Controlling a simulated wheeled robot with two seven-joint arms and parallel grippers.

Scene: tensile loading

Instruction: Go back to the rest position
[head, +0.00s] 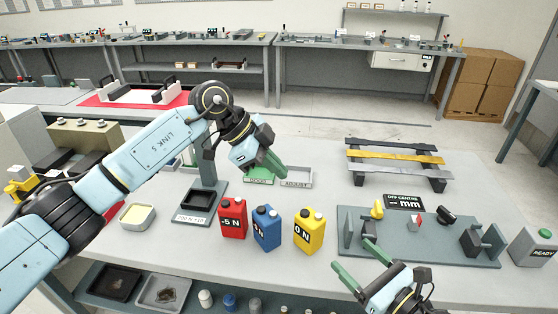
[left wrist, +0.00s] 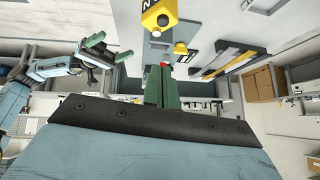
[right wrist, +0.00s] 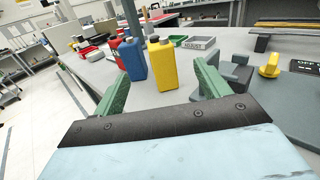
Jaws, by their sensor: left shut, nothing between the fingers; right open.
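My left gripper (head: 272,165) is shut and empty, held above the table behind the coloured bottles. In the left wrist view its green fingers (left wrist: 160,86) are together with nothing between them. My right gripper (head: 358,262) is open and empty at the front of the table, by the grey test fixture (head: 440,252). In the right wrist view its green fingers (right wrist: 160,90) are spread apart; the blue bottle (right wrist: 133,60) and yellow bottle (right wrist: 162,64) show beyond and between them, apart from the fingers.
A red bottle (head: 232,219) stands with the blue and yellow ones mid-table. A rack (head: 395,160) holding grey and yellow bars stands at the back right. A READY box (head: 537,247) is at the right edge. Green and grey ADJUST trays (head: 298,178) lie near my left gripper.

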